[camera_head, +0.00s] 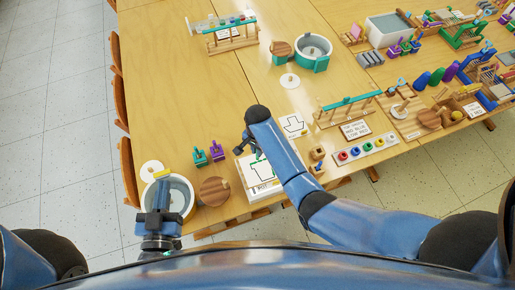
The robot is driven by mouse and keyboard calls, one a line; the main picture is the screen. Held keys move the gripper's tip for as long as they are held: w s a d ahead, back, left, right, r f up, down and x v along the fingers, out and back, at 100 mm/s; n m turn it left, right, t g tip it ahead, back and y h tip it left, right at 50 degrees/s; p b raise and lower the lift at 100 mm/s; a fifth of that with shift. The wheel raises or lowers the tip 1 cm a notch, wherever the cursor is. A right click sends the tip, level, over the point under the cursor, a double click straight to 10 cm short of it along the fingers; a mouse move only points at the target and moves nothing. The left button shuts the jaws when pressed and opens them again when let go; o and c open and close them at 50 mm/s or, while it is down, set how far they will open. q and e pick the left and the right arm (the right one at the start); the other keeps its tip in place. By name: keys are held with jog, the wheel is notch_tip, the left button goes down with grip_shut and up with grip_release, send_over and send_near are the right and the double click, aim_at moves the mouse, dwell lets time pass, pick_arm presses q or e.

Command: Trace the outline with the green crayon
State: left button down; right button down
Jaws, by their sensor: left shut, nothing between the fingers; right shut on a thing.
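A white sheet (270,187) lies near the table's front edge, with a green shirt-like outline (262,171) drawn on it. My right arm reaches over the sheet and hides part of it. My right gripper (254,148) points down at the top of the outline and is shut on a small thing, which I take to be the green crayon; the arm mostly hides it. I cannot tell whether the tip touches the paper. My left gripper (160,200) is shut and empty, over a round grey-white tub (182,190) left of the sheet.
A round wooden lid (213,191) and green and purple pieces (208,153) stand between the tub and the sheet. A second outline card (294,125), a row of colored pots (362,150) and a wooden rack (348,108) are to the right. The table's left middle is clear.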

aim_at(258, 159)
jog(key=shift+f+b, duration=1.15)
jog(key=shift+f, duration=0.4)
dwell(0.5)
jog(key=shift+p, duration=0.3)
dwell(0.6)
jog(key=shift+r, duration=0.2)
jog(key=shift+r+p, duration=1.9)
jog(key=shift+p, duration=0.15)
jog(key=shift+d+f, duration=0.1)
jog(key=shift+f, duration=0.05)
jog(key=shift+w+d+f+b, duration=0.15)
jog(key=shift+w+d+f, duration=0.1)
jog(key=shift+d, duration=0.2)
jog(key=shift+w+d+f+b, duration=0.1)
jog(key=shift+d+f+b, duration=0.1)
jog(key=shift+d, duration=0.25)
jog(key=shift+f+b, duration=1.05)
jog(key=shift+f, duration=0.45)
